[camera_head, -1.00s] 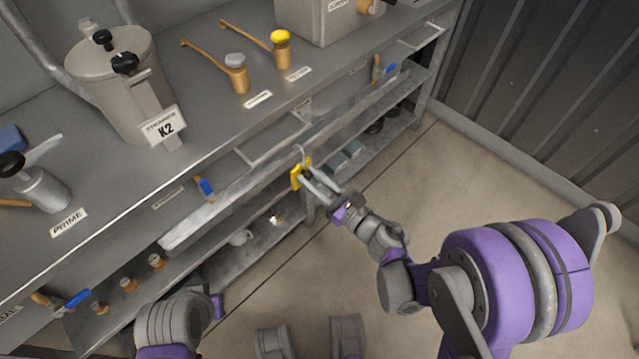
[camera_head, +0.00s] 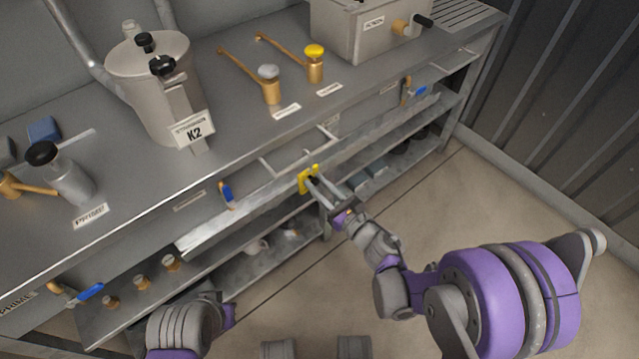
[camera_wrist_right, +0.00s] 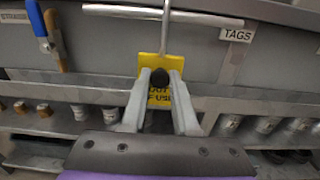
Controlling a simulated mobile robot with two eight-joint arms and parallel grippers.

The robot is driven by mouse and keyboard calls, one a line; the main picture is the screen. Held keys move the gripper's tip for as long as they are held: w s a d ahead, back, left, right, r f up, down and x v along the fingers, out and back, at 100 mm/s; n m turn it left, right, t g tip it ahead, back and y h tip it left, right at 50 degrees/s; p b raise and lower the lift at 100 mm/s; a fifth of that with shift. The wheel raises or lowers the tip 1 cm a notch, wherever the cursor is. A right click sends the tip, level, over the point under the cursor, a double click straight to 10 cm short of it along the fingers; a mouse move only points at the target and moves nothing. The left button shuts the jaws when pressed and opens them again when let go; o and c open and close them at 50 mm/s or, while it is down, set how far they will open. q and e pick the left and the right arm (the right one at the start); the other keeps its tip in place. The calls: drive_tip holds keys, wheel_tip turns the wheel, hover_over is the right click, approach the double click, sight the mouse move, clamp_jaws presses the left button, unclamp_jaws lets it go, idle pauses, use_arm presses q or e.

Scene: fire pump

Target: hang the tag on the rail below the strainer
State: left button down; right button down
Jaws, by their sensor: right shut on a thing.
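The yellow tag (camera_head: 304,183) hangs upright from my right gripper (camera_head: 318,188), with dark print on its face. In the right wrist view, the gripper (camera_wrist_right: 160,88) is shut on a black knob at the middle of the tag (camera_wrist_right: 150,66). The tag's thin metal hook (camera_wrist_right: 165,30) rises in front of a pale horizontal rail (camera_wrist_right: 120,11); whether they touch is unclear. That rail also shows in the head view (camera_head: 299,155). The grey strainer (camera_head: 150,85), signed K2, stands on the bench to the left. My left gripper is not visible, only part of its arm.
A blue-handled valve (camera_head: 227,193) sits left of the tag below the bench edge. A TAGS label (camera_wrist_right: 235,34) is right of the hook. A ledge (camera_head: 215,230) and lower shelf with brass fittings (camera_head: 142,282) run beneath. The floor at right is clear.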

drive_tip(key=shift+f, duration=0.25)
drive_tip(key=c, duration=0.6)
unclamp_jaws()
